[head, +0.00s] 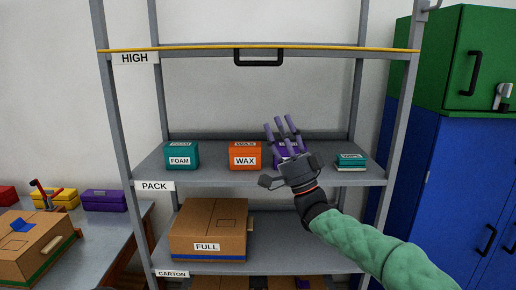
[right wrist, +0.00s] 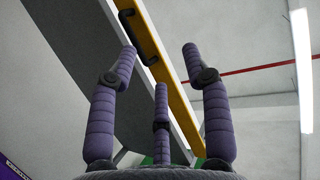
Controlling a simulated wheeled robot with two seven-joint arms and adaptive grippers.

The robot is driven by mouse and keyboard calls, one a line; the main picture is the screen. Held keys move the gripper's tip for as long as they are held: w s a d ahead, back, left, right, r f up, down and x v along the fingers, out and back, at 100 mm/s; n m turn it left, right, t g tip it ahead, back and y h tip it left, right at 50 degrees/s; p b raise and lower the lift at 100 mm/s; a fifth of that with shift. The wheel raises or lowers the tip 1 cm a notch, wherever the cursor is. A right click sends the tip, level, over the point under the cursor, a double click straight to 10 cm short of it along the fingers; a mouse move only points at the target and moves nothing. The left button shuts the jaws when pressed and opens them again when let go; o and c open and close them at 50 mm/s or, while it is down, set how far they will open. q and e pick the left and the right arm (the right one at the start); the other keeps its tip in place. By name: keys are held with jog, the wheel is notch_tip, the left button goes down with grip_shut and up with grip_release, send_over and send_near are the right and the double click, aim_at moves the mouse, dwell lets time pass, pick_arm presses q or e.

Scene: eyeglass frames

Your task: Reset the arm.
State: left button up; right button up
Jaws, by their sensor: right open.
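My right gripper (head: 281,123) is in front of the middle shelf labelled PACK, its three purple fingers pointing up. The fingers are spread open with nothing between them, as the right wrist view (right wrist: 160,62) also shows. My right arm (head: 375,245), in a green sleeve, reaches in from the lower right. A purple box (head: 294,147) on the shelf is mostly hidden behind the fingers; I cannot tell whether they touch it. My left gripper is not in view.
The PACK shelf (head: 215,178) also holds a teal FOAM box (head: 182,156), an orange WAX box (head: 245,155) and a small teal box (head: 351,160). Above is the yellow-edged HIGH shelf (head: 330,48); below, a FULL carton (head: 208,228). Blue and green cabinets stand right.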

jog(key=w+d+f+m+h, duration=0.1)
jog(key=w+f+m+h, duration=0.35)
jog(key=f, duration=0.85)
jog(key=w+f+m+h, duration=0.2)
jog(key=w+f+h, duration=0.45)
jog(key=f, duration=0.65)
jog(key=s+d+f+g+h, duration=0.1)
jog(key=s+f+g+h, duration=0.2)
jog(key=f, duration=1)
jog(key=s+d+f+g+h, duration=0.2)
jog(key=f+g+h, duration=0.1)
jog(key=f, duration=1.1)
jog(key=s+d+f+n+g+p, duration=0.15)
jog(key=s+f+g, duration=0.55)
jog(key=s+f, duration=1.2)
jog(key=s+f+n+g, duration=0.1)
jog(key=s+f+g, duration=0.2)
jog(key=s, duration=0.7)
jog(key=s+a+f+g, duration=0.1)
jog(key=s+f+g, duration=0.2)
jog(key=s, duration=0.8)
notch_tip(320, 180, down, 2)
jog(key=shift+f+n+g+h, duration=0.2)
jog(key=shift+n+g+h, duration=0.1)
jog(key=shift+n+g, duration=0.1)
